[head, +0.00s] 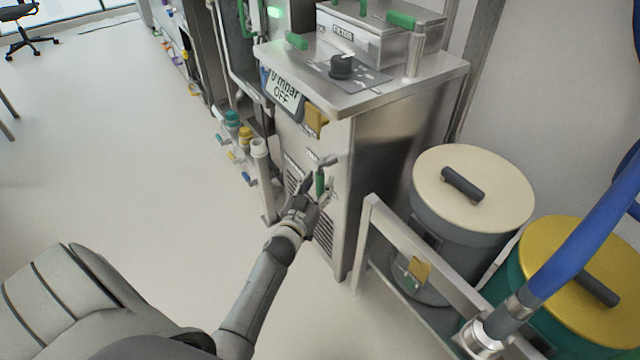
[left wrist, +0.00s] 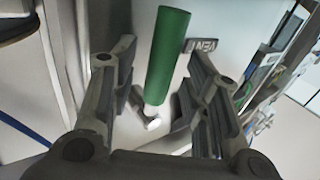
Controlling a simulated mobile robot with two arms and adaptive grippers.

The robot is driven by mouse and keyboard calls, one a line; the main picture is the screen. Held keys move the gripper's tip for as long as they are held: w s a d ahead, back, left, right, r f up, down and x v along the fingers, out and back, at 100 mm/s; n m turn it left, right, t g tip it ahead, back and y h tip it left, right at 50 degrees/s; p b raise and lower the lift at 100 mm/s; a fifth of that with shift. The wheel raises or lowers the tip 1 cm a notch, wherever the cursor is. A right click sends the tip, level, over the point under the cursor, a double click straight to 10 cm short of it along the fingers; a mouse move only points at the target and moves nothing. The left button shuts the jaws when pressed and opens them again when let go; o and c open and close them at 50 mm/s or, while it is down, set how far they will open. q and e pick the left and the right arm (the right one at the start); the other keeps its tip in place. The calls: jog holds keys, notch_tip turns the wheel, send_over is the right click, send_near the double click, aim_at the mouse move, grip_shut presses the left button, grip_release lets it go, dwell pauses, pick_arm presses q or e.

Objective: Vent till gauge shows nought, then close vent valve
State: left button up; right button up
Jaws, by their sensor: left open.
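The vent valve's green handle (head: 320,183) is on the front of the steel cabinet (head: 385,150). In the left wrist view the green handle (left wrist: 167,55) stands between my left fingers, with a white metal stem at its lower end and a VENT label (left wrist: 201,46) beside it. My left gripper (head: 317,190) is open around the handle, with visible gaps on both sides; it also shows in the left wrist view (left wrist: 158,88). The gauge display (head: 283,90) on the cabinet's upper front reads 0 mbar and OFF. My right gripper is out of view.
A black knob (head: 342,66) sits on the cabinet top. Capped pipes (head: 245,138) stand left of the cabinet. A cream-lidded drum (head: 470,190) and a yellow-lidded drum (head: 590,270) stand in a rack at right, near a blue hose (head: 590,225).

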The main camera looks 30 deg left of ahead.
pick_arm(q)
jog(key=shift+w+a, duration=0.2)
jog(key=shift+w, duration=0.65)
grip_shut()
